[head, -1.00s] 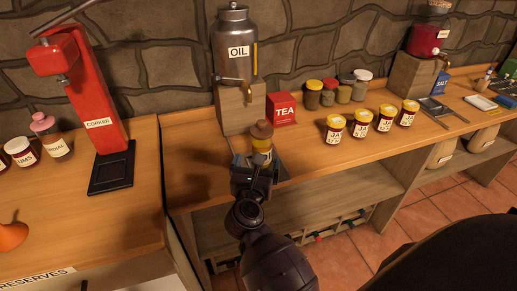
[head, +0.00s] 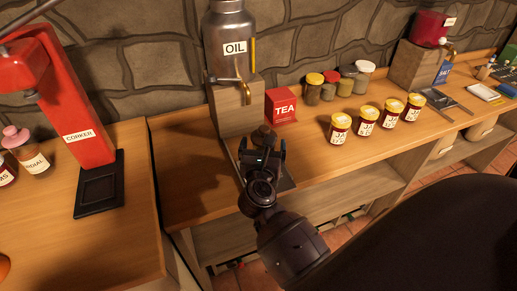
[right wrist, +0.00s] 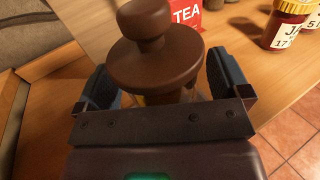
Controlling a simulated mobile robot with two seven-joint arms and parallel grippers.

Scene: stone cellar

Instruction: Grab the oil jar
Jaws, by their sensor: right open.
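My right gripper (right wrist: 163,85) is open, with one blue-black finger on each side of the jar. I cannot tell whether either finger touches it. My left gripper is not in view.
A red TEA box (head: 281,106) stands close behind and right of the jar. Several yellow-lidded jars (head: 366,120) stand farther right. The red corker (head: 75,105) is on the left counter (head: 120,240). The wooden block (head: 238,107) under the tank is just behind the jar.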

